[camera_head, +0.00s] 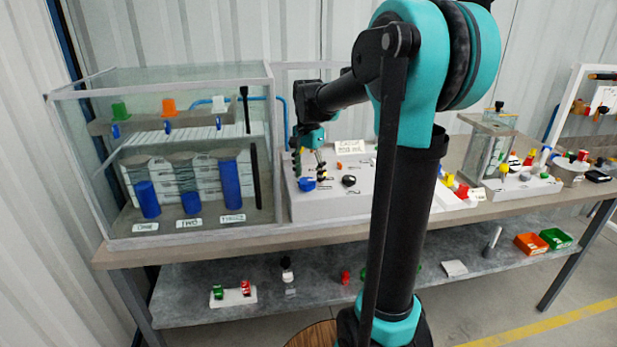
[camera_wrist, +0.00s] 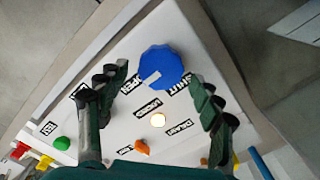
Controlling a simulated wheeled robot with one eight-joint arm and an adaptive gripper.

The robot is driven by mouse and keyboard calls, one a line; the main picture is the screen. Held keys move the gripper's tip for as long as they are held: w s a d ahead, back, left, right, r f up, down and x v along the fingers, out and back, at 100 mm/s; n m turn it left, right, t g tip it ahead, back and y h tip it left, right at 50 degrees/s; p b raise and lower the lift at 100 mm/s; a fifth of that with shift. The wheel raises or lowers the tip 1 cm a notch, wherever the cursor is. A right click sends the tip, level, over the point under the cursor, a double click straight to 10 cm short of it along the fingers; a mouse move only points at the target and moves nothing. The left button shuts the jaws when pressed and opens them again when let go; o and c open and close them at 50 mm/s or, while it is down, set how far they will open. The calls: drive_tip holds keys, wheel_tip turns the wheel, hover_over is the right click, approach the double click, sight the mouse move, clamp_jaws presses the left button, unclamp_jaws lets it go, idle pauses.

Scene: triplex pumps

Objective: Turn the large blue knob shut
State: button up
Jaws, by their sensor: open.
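The large blue knob (camera_wrist: 163,62) is a faceted disc on the white panel (camera_wrist: 110,135), with a short white mark on its lower-left side. The mark points down-left, toward the OPEN label (camera_wrist: 131,84); the SHUT label (camera_wrist: 173,86) is right of it. In the head view the knob (camera_head: 306,185) sits at the panel's front left. My gripper (camera_wrist: 158,76) is open, one finger to either side of the knob and apart from it in the wrist view. In the head view my gripper (camera_head: 308,165) is just above the knob, pointing down.
The panel also carries a green button (camera_wrist: 62,143), a lit white button (camera_wrist: 158,120), an orange knob (camera_wrist: 141,147) and a black knob (camera_head: 348,181). A glass tank (camera_head: 180,150) with blue cylinders stands close on the left. Other apparatus stands on the right.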

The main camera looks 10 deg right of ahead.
drive_tip(key=shift+f, duration=0.35)
drive_tip(key=shift+c, duration=0.3)
drive_tip(key=c, duration=1.1)
